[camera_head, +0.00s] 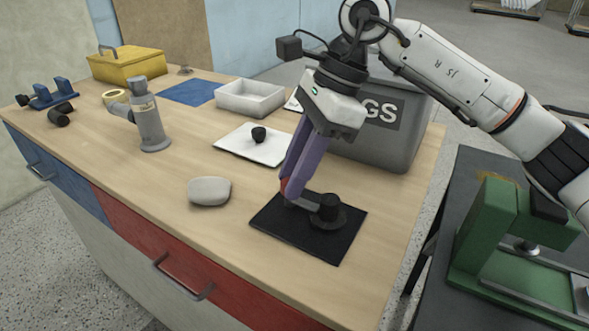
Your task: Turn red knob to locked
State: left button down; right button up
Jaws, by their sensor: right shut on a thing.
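My right gripper (289,196) reaches down from the upper right with its purple fingers at the left part of a black plate (292,239) on the wooden table. A small patch of red (284,185) shows at the fingertips; I take it to be the red knob, mostly hidden by the fingers. The gripper is shut on it. A black knob (328,207) on a round black base stands on the same plate, just right of the fingertips. The red knob's angle and any locked marking cannot be made out. My left gripper is out of view.
A grey stone-like lump (209,191) lies left of the plate. A white board with a black knob (259,135), a white tray (250,98) and a grey bin (385,140) are behind. A green machine (510,245) stands at right. The table's front left is clear.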

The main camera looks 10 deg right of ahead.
jog(key=o, duration=1)
jog(key=shift+o, duration=0.2)
jog(key=v, duration=1)
jog(key=shift+r+p, duration=0.15)
jog(key=shift+p, duration=0.25)
jog(key=shift+d, duration=0.15)
